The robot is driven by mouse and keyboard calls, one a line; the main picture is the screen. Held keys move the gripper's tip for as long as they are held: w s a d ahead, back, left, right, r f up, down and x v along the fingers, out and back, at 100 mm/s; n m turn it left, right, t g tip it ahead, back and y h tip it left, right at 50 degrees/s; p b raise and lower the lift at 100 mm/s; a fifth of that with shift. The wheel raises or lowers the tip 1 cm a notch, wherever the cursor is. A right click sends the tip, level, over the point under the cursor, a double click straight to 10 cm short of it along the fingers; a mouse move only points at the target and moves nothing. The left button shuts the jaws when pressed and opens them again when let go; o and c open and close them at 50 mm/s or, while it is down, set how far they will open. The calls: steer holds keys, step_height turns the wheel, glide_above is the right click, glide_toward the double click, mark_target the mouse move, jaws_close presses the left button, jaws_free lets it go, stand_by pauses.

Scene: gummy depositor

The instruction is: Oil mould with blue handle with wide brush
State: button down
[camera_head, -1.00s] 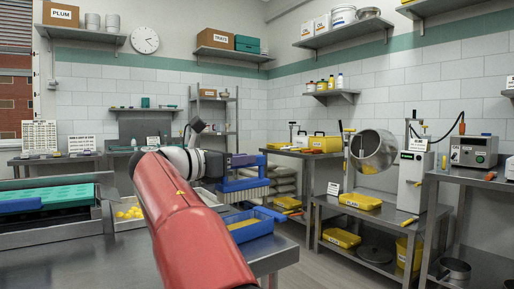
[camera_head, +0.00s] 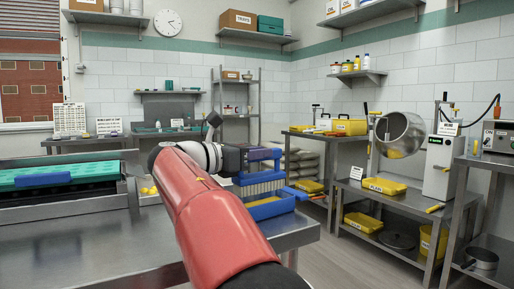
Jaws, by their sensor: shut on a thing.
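The wide brush (camera_head: 262,189) has a blue body and a broad row of pale bristles pointing down. My gripper (camera_head: 244,158) is shut on it at the end of my red arm. The bristles are over or at a blue tray (camera_head: 290,205) with yellow contents; I cannot tell whether they touch. A teal mould (camera_head: 95,171) with a blue handle (camera_head: 43,180) lies in a metal machine bed at the left. My gripper is to the right of it. My arm hides part of the table between them.
The steel table (camera_head: 95,240) is clear at front left. Small yellow pieces (camera_head: 149,187) lie partly hidden behind my arm. A drum (camera_head: 399,135) and yellow bins stand on benches at the right, beyond open floor.

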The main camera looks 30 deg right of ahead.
mark_target(275, 170)
steer(key=shift+f+b, duration=1)
steer(key=shift+f, duration=1.4)
steer(key=shift+f, duration=0.2)
steer(key=shift+r, duration=0.1)
step_height(275, 170, up, 5)
steer(key=p, duration=0.5)
steer(key=shift+r+p, duration=0.2)
steer(key=shift+p, duration=0.2)
steer(key=shift+r, duration=1.95)
